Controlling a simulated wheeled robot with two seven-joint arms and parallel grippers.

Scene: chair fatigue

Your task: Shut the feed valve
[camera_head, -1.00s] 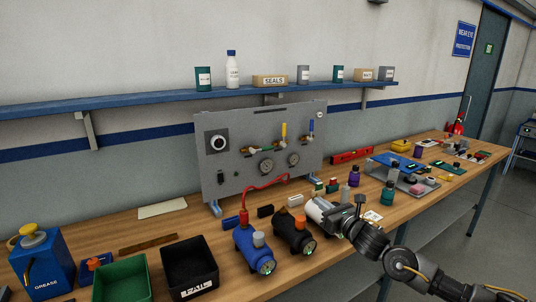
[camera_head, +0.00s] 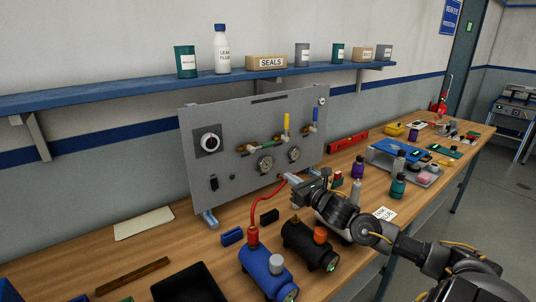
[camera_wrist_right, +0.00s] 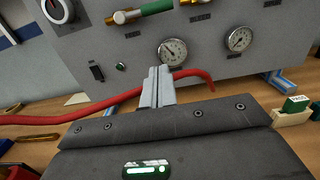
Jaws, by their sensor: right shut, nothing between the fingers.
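The grey test panel (camera_head: 235,120) stands upright on the bench. It carries valves with a green handle (camera_head: 262,147), a yellow handle (camera_head: 286,122) and a blue handle (camera_head: 315,108). The green handle lies sideways; the yellow and blue ones stand up. The green handle also shows at the top of the right wrist view (camera_wrist_right: 158,6). My right gripper (camera_head: 288,180) is shut and empty, in front of the panel's lower part, below the gauges. Its fingertips (camera_wrist_right: 160,72) appear below the left gauge (camera_wrist_right: 172,52). My left gripper is out of view.
A red hose (camera_head: 266,202) runs from a blue pump (camera_head: 265,272) towards the panel, close to my right gripper. A black pump (camera_head: 310,245) stands beside it. Bottles (camera_head: 398,187) stand to the right. A shelf (camera_head: 120,98) runs above the panel.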

